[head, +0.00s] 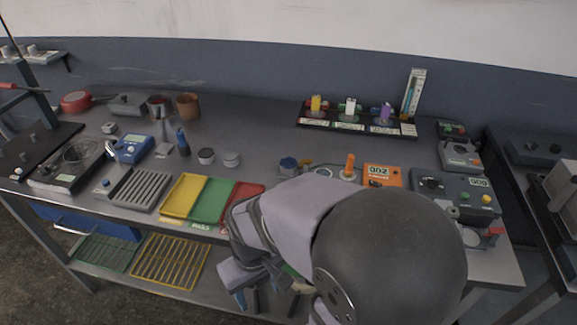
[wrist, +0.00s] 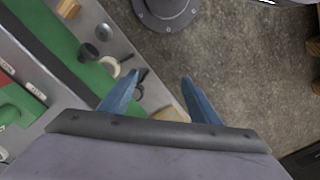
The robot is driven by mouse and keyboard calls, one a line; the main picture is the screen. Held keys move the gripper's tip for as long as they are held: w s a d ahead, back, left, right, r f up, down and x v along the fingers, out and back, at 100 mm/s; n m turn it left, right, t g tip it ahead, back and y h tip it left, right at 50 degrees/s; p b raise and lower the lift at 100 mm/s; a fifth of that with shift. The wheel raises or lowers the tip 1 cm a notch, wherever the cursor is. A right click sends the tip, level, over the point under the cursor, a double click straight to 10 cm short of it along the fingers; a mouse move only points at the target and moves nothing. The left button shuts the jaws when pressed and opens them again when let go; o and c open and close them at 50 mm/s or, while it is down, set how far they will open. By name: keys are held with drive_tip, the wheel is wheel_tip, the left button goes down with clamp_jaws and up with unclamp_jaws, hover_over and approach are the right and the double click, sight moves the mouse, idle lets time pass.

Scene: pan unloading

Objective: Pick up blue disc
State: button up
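I cannot pick out a separate blue disc with certainty. A small round blue-topped item (head: 289,163) sits on the table right of centre, just beyond my arm; it is too small to tell what it is. My gripper (wrist: 160,77) shows in the wrist view as two blue fingers set well apart, with nothing between them. It points down over the bench edge and the floor. In the head view my gripper (head: 242,298) is low at the front of the table, partly hidden by my own arm. No blue disc shows in the wrist view.
Yellow (head: 183,195), green (head: 209,200) and red (head: 243,196) trays lie near the front edge. A ribbed grey rack (head: 141,189) and blue scale (head: 131,148) stand left. An orange box (head: 382,176) and control box (head: 458,190) stand right. The middle back is fairly clear.

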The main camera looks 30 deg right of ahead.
sight(289, 162)
idle(0.3)
